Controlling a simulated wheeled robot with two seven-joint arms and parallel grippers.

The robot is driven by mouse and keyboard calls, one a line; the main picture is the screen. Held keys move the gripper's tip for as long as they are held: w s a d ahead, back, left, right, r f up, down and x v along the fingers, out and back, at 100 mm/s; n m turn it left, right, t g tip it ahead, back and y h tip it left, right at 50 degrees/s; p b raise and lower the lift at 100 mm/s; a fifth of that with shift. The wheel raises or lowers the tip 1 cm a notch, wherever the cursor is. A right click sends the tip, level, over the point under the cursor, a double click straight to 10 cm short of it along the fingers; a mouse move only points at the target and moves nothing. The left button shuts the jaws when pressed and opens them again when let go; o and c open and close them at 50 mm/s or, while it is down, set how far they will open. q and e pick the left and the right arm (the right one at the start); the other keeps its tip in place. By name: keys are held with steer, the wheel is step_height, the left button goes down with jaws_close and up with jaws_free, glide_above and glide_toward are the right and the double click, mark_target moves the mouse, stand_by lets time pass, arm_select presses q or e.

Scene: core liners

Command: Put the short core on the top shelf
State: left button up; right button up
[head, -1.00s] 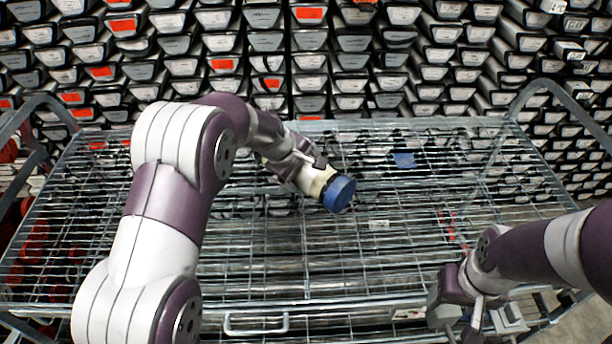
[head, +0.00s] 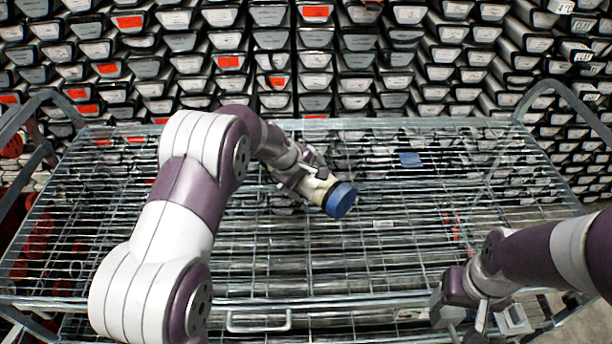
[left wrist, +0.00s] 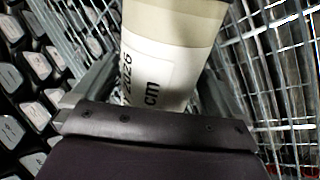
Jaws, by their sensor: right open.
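The short core (head: 322,191) is a pale cylinder with a blue end cap. My left gripper (head: 300,180) is shut on it above the wire top shelf (head: 270,270) of the cart. The core is tilted, its blue cap towards the lower right in the head view. In the left wrist view the core (left wrist: 170,60) shows a white label with "cm" printed on it, between the gripper's fingers. Whether the core touches the shelf I cannot tell. My right gripper (head: 482,325) is open and empty near the shelf's front right edge.
Racks of core trays (head: 270,60) fill the background behind the cart. Metal rails (head: 560,90) rise at both ends of the shelf. A small blue item (head: 410,159) shows at the back right of the shelf area. The right half of the shelf looks bare.

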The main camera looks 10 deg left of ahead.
arm_select(q)
steer(key=shift+r, duration=0.3)
steer(key=s+p+v, duration=0.1)
steer(key=v, duration=1.1)
steer(key=s+f+m+g+y, duration=0.25)
steer(key=s+m, duration=0.35)
steer(key=s, duration=0.5)
steer(key=s+f+m+g+y, duration=0.1)
steer(key=s+f+m, duration=0.2)
steer(key=s+m, duration=0.55)
steer(key=r+p, duration=0.1)
steer(key=s+r+n+p, duration=0.1)
steer(key=r, duration=0.1)
steer(key=r+n+p, duration=0.1)
steer(key=p, duration=0.1)
steer(key=shift+s+r+h, duration=0.2)
steer(key=shift+s+h, duration=0.05)
steer(key=shift+s, duration=0.15)
